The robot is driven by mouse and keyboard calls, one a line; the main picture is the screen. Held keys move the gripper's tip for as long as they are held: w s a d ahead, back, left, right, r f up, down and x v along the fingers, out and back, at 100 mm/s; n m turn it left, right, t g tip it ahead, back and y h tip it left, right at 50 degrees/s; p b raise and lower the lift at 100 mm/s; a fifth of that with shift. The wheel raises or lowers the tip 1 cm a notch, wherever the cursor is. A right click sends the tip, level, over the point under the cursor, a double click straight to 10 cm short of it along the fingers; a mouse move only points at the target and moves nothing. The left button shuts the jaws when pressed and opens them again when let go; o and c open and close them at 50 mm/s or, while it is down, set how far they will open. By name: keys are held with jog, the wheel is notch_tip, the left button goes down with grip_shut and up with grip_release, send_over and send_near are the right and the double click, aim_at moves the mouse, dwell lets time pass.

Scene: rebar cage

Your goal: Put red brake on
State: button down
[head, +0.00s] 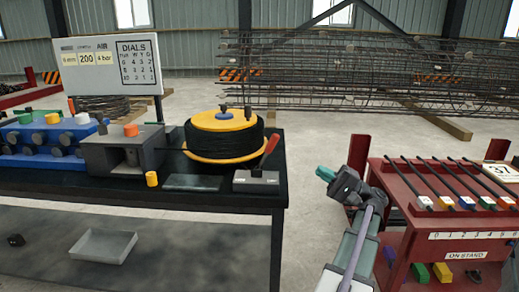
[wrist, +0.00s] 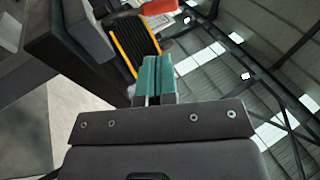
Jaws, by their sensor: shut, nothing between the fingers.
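The red brake lever (head: 269,147) stands tilted up to the right from a small grey block (head: 256,182) at the right end of the dark bench. The block has a pale label on its front. My gripper (head: 322,172) has green fingers. It is shut and empty, to the right of the block and lower than the lever's red handle, apart from both in the head view. In the wrist view my closed fingers (wrist: 155,78) point toward the black coil with its yellow rims, and a red piece (wrist: 158,4), likely the lever's handle, shows at the top edge.
The wire spool (head: 223,135) with a yellow top sits left of the lever. A grey machine block (head: 125,150), blue unit (head: 45,140) and dials board (head: 135,65) stand further left. A red stand (head: 440,215) with several rods is at the right. A floor gap separates bench and stand.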

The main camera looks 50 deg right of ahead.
jog(key=p, duration=0.6)
send_near(267, 153)
jog(key=w+r, duration=0.4)
jog(key=r, duration=0.2)
jog(key=shift+w+a+f, duration=0.15)
jog(key=shift+w+a, duration=0.05)
jog(key=shift+a, duration=0.35)
